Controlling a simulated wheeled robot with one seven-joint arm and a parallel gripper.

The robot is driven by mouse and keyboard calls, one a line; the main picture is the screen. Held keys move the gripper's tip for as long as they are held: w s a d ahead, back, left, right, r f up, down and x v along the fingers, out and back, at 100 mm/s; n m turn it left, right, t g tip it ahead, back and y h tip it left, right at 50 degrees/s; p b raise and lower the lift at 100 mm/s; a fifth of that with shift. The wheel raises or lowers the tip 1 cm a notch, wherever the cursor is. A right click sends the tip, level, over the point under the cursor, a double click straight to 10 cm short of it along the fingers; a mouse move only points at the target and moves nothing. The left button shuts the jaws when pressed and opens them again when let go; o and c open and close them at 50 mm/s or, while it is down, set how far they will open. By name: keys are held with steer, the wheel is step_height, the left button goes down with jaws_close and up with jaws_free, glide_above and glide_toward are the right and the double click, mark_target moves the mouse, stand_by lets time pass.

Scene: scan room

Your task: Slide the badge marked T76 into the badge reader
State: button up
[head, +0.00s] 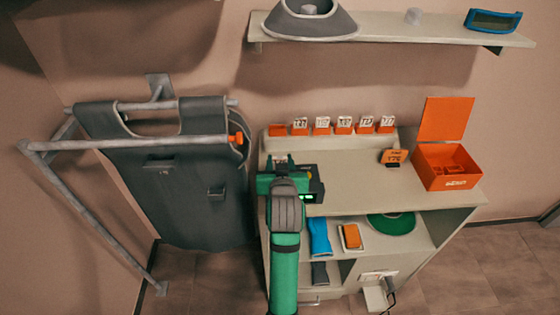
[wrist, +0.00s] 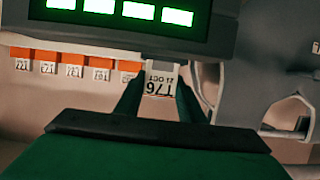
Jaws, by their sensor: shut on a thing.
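The badge marked T76 (wrist: 160,82) is white with dark print and appears upside down in the wrist view. My gripper (wrist: 157,95) is shut on it, one finger at each side. The badge reader (wrist: 130,32) is a dark box with several lit green blocks, and the badge's far edge meets its lower edge in this view. I cannot tell how far the badge is in a slot. In the head view my gripper (head: 282,163) is at the left end of the counter, partly covering the reader (head: 312,190), whose small green light shows. The badge is hardly visible there.
Several badges in orange holders (head: 344,126) line the rear ledge. An orange card reading T76 (head: 394,157) stands beside an open orange box (head: 447,166). A dark apron (head: 180,190) hangs on a rail at left. The middle of the counter (head: 355,180) is clear.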

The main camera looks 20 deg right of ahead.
steer(key=o, duration=1.1)
steer(key=v, duration=1)
steer(key=shift+s, duration=0.4)
